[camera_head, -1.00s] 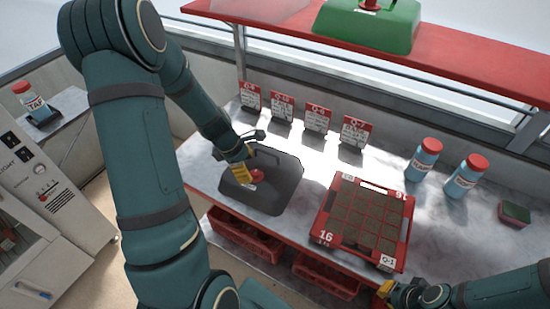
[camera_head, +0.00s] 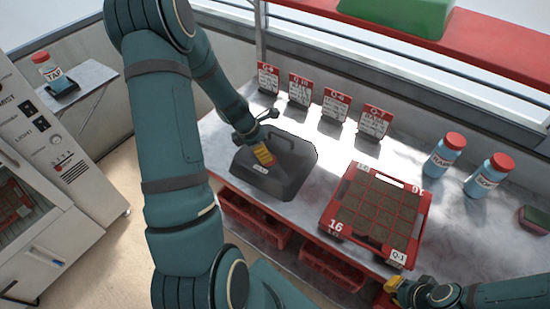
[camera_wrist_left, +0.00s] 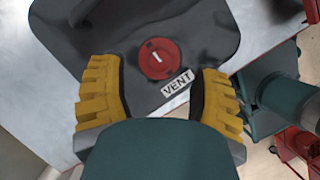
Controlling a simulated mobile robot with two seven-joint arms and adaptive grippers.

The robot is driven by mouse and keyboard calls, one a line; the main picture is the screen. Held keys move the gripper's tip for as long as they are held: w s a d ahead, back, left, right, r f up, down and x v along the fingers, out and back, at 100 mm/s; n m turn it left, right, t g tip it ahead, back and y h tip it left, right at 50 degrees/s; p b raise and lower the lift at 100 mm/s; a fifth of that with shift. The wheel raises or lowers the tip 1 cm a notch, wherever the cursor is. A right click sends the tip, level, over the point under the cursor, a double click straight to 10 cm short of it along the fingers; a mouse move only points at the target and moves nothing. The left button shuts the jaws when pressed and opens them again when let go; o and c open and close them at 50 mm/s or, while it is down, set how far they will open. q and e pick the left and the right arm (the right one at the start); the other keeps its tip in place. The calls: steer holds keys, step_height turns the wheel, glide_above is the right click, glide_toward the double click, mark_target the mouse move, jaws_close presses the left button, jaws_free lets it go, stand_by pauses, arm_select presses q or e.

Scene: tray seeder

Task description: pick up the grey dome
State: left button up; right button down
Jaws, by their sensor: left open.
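The grey dome (camera_head: 296,178) is a dark, rounded box-like cover standing on the bench, left of the seed tray. In the left wrist view the dome (camera_wrist_left: 205,30) fills the upper middle. Its round red knob (camera_wrist_left: 159,58) and white VENT label (camera_wrist_left: 177,82) show there. My left gripper (camera_head: 266,158) is over the dome's top at the knob. In its wrist view the yellow fingers (camera_wrist_left: 155,95) are open, one on each side, with the knob beyond and between them. Contact cannot be told. My right gripper (camera_head: 392,286) is at the bottom right, partly cut off, away from the dome.
A red seed tray (camera_head: 332,228) with soil cells lies right of the dome. Several label cards (camera_head: 335,106) stand behind. Two blue bottles (camera_head: 443,155) stand at the right. A red shelf (camera_head: 490,52) with a green dome (camera_head: 400,14) hangs above. Red crates (camera_head: 255,222) sit below the bench.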

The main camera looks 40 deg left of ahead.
mark_target(275, 153)
arm_select(q)
steer(key=b+x, duration=0.1)
steer(key=x, duration=0.3)
steer(key=shift+s+f, duration=0.1)
steer(key=shift+f, duration=0.2)
jaws_close()
